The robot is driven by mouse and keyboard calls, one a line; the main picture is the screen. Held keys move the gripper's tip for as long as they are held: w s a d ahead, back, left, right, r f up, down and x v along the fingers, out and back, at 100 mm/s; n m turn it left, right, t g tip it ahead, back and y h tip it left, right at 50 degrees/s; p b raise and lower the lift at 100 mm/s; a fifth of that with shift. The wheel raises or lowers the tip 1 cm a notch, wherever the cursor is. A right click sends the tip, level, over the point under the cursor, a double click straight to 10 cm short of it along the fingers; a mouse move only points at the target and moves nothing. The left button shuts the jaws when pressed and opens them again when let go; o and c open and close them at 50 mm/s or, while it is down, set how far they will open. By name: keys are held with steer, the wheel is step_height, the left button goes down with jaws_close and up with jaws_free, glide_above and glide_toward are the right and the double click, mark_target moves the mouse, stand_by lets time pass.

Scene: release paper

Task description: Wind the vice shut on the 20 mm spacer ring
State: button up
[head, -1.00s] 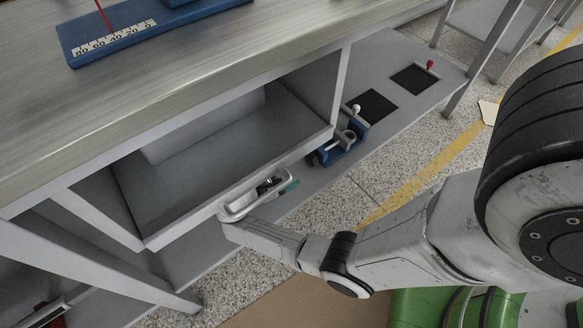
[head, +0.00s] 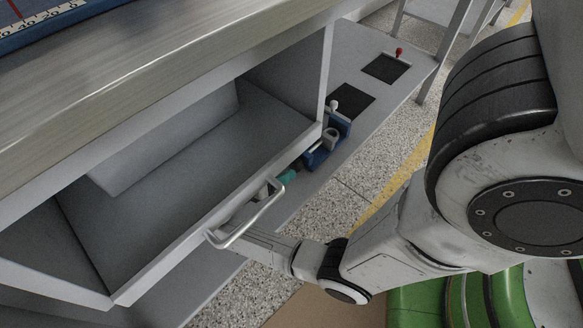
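A blue vice (head: 322,157) stands on the low grey shelf, just right of the open bin or drawer. A pale-knobbed handle (head: 332,104) rises behind it. A grey rounded, ring-like part (head: 330,134) shows at its top; I cannot tell whether this is the spacer ring or part of the vice. My gripper (head: 264,192) is low at the front edge of the bin, left of the vice and apart from it. The pale handle bar (head: 247,222) largely hides it, so its finger opening is unclear. A teal piece (head: 287,177) shows beside it.
The grey bin (head: 190,165) looks empty under the metal worktop (head: 130,70). A blue scale base (head: 45,22) is at upper left. Two dark pads (head: 386,69) and a red knob (head: 399,51) lie along the shelf. Speckled floor is open to the right.

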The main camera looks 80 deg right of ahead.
mark_target(294, 167)
steer(key=b+x, duration=0.2)
steer(key=x, duration=0.4)
steer(key=shift+s+d+f+b, duration=0.1)
steer(key=shift+s+d+b, duration=0.1)
steer(key=shift+d+b, duration=0.1)
steer(key=shift+a, duration=0.1)
steer(key=shift+c, duration=0.2)
steer(key=c, duration=1)
steer(key=shift+p, duration=0.35)
steer(key=shift+m+t+p, duration=0.3)
steer(key=shift+m+p, duration=0.1)
steer(key=shift+p, duration=0.3)
steer(key=shift+s+a+m+t+h+p, duration=0.1)
steer(key=shift+m+t+h+p, duration=0.35)
steer(key=shift+m+p, duration=0.5)
steer(key=shift+m+t+h+p, duration=0.35)
steer(key=shift+m+t+p, duration=0.15)
steer(key=shift+m, duration=0.25)
steer(key=shift+s+m+t+h, duration=0.1)
steer(key=shift+m+t+h, duration=0.35)
steer(key=shift+m, duration=0.65)
